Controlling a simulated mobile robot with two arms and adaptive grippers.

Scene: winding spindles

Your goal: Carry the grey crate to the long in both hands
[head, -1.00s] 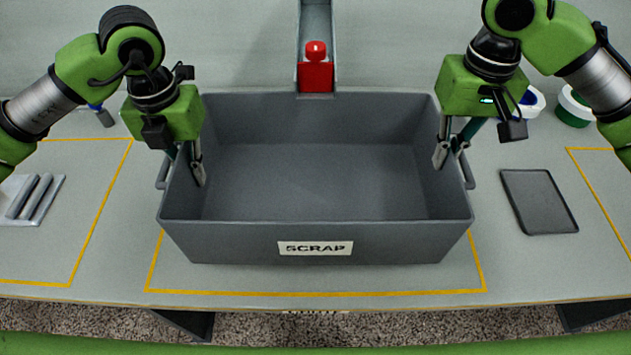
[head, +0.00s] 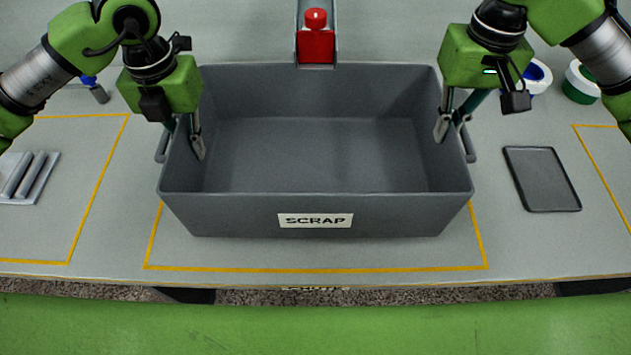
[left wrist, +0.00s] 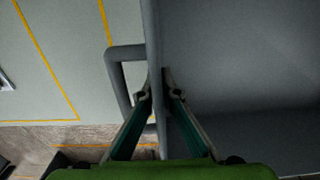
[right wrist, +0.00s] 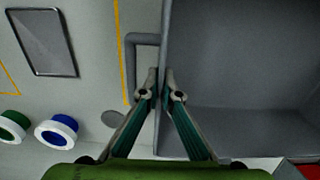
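The grey crate (head: 255,210), labelled SCRAP, is level and empty in the middle of the head view, over the yellow-outlined area of the bench. My left gripper (head: 198,150) is at its left side wall, with one finger inside and one outside. The left wrist view shows this wall (left wrist: 153,40) pinched between the fingers. My right gripper (head: 448,135) pinches the right side wall (right wrist: 163,50) in the same way. Side handles stick out beside both grippers, unheld. I cannot tell whether the crate's base touches the bench.
A red block with a knob (head: 316,46) stands in a grey channel behind the crate. A dark tray (head: 541,180) and blue (head: 537,76) and green (head: 581,82) rolls lie right. A holder with grey bars (head: 30,177) lies left. The bench's front edge (head: 330,283) is close.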

